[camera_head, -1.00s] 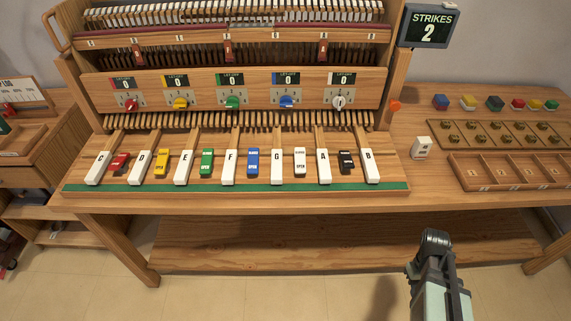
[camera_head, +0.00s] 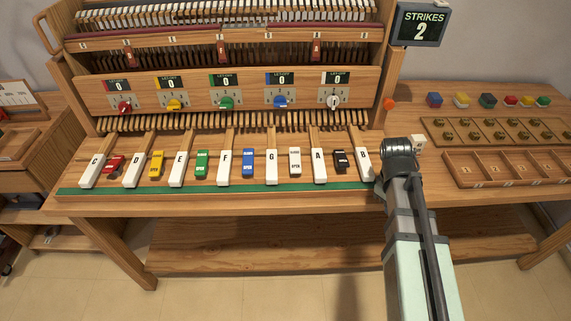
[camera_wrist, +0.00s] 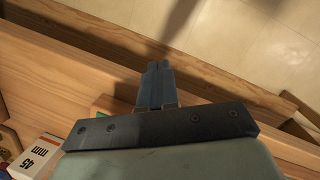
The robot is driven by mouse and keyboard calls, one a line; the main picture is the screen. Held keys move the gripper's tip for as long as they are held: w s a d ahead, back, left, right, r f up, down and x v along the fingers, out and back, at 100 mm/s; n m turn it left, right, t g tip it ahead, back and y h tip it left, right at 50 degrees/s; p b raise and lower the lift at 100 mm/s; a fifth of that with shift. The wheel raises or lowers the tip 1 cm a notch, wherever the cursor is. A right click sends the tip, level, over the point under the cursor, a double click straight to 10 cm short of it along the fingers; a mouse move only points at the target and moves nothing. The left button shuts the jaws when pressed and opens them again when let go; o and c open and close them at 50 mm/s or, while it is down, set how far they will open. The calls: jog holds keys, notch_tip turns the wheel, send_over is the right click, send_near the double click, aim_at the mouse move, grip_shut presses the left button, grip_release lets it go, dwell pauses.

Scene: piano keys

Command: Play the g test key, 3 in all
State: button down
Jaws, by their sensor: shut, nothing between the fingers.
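The white G key (camera_head: 272,168) is in the front row of lettered keys in the head view, between the blue and white small blocks. It looks level with its neighbours. The strikes display (camera_head: 423,25) reads 2. My gripper shows in the wrist view (camera_wrist: 157,85), its fingers shut together and empty, over the wooden front edge near the end of the green strip (camera_wrist: 103,106). In the head view my arm reaches the right end of the keyboard, beside the B key (camera_head: 364,167), well right of G. The fingertips are mostly hidden there by my arm.
Small coloured blocks, such as the white one (camera_head: 295,163), stand between the lettered keys. A white block marked 45 mm (camera_wrist: 38,156) is close to my gripper. A divided wooden tray (camera_head: 505,168) lies at the right. The space before the keys is clear.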

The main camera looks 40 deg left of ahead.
jog(key=s+a+r+n+y, duration=0.1)
jog(key=s+a+r+n, duration=0.2)
jog(key=a+r, duration=0.45)
jog(key=s+a+r+n+y, duration=0.1)
jog(key=s+a+r+n, duration=0.2)
jog(key=a, duration=0.7)
notch_tip(320, 180, up, 11)
jog(key=n, duration=0.6)
send_over(272, 173)
jog(key=shift+a+r+y, duration=0.1)
jog(key=shift+r+y, duration=0.05)
jog(key=shift+y, duration=0.15)
notch_tip(272, 173, down, 14)
